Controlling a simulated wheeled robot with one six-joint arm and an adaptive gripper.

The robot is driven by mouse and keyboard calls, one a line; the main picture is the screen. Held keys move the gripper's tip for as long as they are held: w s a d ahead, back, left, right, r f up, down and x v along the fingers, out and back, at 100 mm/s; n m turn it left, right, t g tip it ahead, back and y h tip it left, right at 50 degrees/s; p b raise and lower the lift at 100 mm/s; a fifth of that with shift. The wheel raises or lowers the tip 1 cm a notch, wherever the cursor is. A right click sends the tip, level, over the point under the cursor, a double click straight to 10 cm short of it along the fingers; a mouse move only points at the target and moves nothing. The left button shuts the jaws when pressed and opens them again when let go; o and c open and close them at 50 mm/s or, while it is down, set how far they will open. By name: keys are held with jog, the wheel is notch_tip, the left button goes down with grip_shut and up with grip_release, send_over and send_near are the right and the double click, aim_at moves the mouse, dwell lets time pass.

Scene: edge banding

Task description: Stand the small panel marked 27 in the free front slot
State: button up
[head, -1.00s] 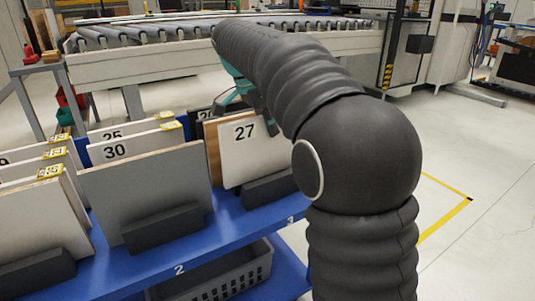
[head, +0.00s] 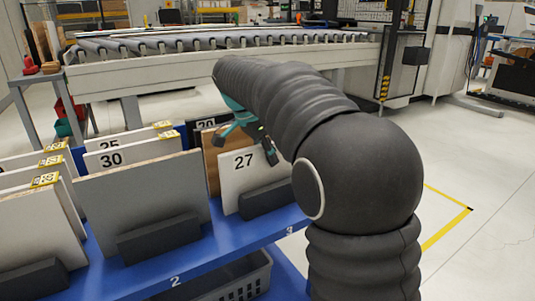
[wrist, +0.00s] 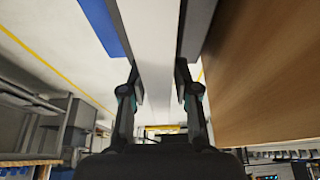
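The small white panel marked 27 (head: 238,180) stands nearly upright at the right front of the blue rack in the head view. Its foot is behind a dark block (head: 270,198). My gripper (head: 255,138) is at the panel's upper right edge, with one dark finger in front of its face. In the wrist view the white panel (wrist: 155,50) fills the space between the two fingers (wrist: 158,85), and the pads lie along both its sides. The panel's lower right part is hidden by the block and my arm.
A brown wooden panel (head: 211,160) stands close behind panel 27. A large grey panel (head: 140,200) stands to its left, with panel 30 (head: 150,148) behind. The blue shelf (head: 235,237) has a grey crate (head: 240,288) beneath. A roller conveyor (head: 220,48) runs behind.

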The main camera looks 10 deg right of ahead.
jog(key=p+v, duration=0.3)
jog(key=v, duration=0.9)
jog(key=shift+r, duration=0.2)
jog(key=s+d+f+n+t+y, duration=0.1)
jog(key=s+d+f+n, duration=0.2)
jog(key=s, duration=0.5)
jog(key=s+d+f+n+t+y, duration=0.1)
jog(key=s+f+n+y, duration=0.1)
jog(key=s+n, duration=0.45)
jog(key=s+f+n+t+y, duration=0.1)
jog(key=s+f+n, duration=0.4)
jog(key=s+f, duration=0.8)
jog(key=shift+s+d+t, duration=0.25)
jog(key=shift+s+t, duration=0.35)
jog(key=shift+s, duration=0.2)
jog(key=shift+a, duration=0.1)
